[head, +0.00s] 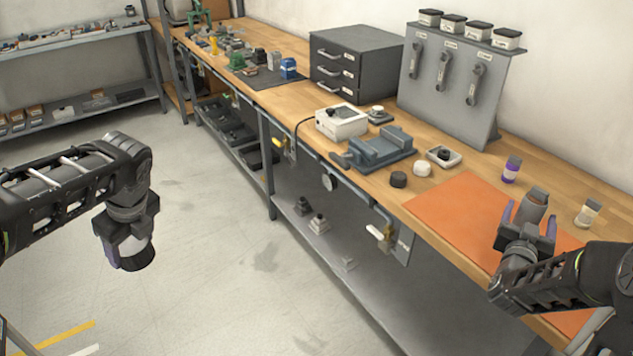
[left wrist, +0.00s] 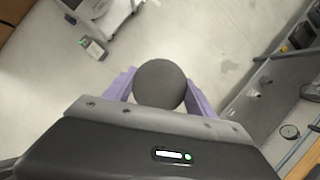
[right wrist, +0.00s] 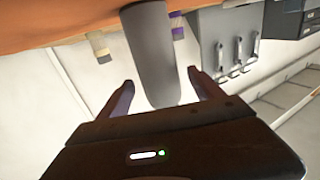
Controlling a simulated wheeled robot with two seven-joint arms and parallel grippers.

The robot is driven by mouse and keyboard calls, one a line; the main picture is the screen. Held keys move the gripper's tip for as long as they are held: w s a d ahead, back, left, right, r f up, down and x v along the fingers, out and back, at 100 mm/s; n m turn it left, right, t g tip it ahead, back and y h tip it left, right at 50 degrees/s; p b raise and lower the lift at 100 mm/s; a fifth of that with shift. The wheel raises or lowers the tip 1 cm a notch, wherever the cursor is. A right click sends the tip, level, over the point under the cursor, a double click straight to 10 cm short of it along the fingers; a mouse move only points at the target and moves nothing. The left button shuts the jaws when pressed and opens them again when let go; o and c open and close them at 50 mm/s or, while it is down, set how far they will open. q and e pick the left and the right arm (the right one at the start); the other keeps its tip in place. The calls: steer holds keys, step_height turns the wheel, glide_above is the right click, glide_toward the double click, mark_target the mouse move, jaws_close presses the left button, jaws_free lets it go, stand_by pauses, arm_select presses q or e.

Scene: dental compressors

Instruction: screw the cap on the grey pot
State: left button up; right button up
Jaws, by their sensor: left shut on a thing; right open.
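The grey pot (head: 533,209) stands on the orange mat (head: 455,215) at the right of the bench, with a darker top. My right gripper (head: 529,222) is open, its fingers on either side of the pot. The right wrist view shows the grey pot (right wrist: 152,55) between the fingers with gaps on both sides. My left gripper (head: 128,240) is over the floor, away from the bench, shut on a dark round thing (head: 136,259). In the left wrist view its round dark grey face (left wrist: 160,85) shows between the purple fingers. A pale band shows above it in the head view.
A black round piece (head: 398,179) and a white one (head: 422,169) lie left of the mat. A purple bottle (head: 511,170) and a pale bottle (head: 587,213) stand near the pot. A grey vise (head: 380,150) is farther left. The mat's left part is clear.

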arm_select(q)
steer(key=shift+r, duration=0.25)
arm_select(e)
steer(key=shift+w+d, duration=0.15)
steer(key=shift+w, duration=0.15)
arm_select(q)
steer(key=shift+r+p, duration=0.65)
steer(key=shift+p, duration=0.25)
arm_select(e)
steer(key=x, duration=0.3)
steer(key=shift+w+d, duration=0.15)
steer(key=shift+w, duration=0.05)
arm_select(q)
steer(key=shift+r, duration=0.1)
arm_select(e)
steer(key=shift+w+d, duration=0.3)
steer(key=shift+w, duration=0.15)
steer(key=shift+c, duration=0.2)
jaws_close()
